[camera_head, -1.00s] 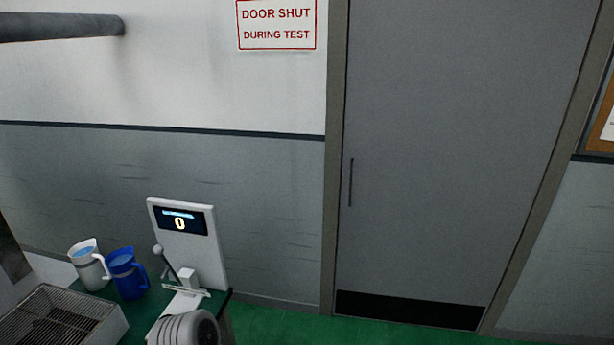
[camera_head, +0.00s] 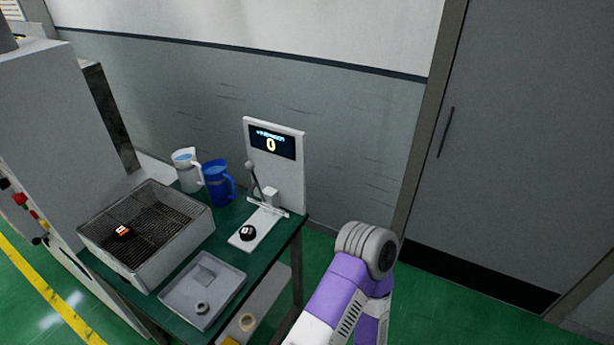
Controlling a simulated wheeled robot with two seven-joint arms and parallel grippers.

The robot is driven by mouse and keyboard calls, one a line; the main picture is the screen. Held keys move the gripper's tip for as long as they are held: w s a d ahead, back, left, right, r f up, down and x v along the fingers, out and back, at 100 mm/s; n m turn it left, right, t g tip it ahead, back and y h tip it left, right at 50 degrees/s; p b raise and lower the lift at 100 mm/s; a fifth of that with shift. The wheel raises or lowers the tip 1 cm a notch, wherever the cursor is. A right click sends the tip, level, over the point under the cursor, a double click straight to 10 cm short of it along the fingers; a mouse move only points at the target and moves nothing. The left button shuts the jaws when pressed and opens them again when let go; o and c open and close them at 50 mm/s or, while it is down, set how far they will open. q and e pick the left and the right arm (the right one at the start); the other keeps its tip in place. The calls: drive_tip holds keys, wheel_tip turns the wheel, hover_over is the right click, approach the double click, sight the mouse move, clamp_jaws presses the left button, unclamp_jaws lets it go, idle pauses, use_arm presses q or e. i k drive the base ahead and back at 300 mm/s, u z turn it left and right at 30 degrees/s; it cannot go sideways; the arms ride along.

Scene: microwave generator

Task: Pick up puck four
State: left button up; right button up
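A dark puck with an orange and white mark (camera_head: 122,231) lies on the wire rack of the metal tub (camera_head: 205,228), at its left side. A black puck with a white mark (camera_head: 248,233) lies on the white base of the display stand (camera_head: 290,180). I cannot read a number on either puck, so I cannot tell which is puck four. Neither of my grippers is in view. Only a purple and white link of my arm shows at the lower right.
The green table (camera_head: 178,325) also holds a white jug (camera_head: 187,172), a blue jug (camera_head: 217,185) and a shallow grey tray (camera_head: 230,284) with a small ring (camera_head: 202,307) inside. A tape roll (camera_head: 247,322) lies on the lower shelf. A large grey cabinet (camera_head: 60,120) stands left.

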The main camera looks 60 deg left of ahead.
sight(248, 233)
drive_tip(key=z, duration=0.1)
drive_tip(key=i, duration=0.85)
drive_tip(key=u, duration=2.95)
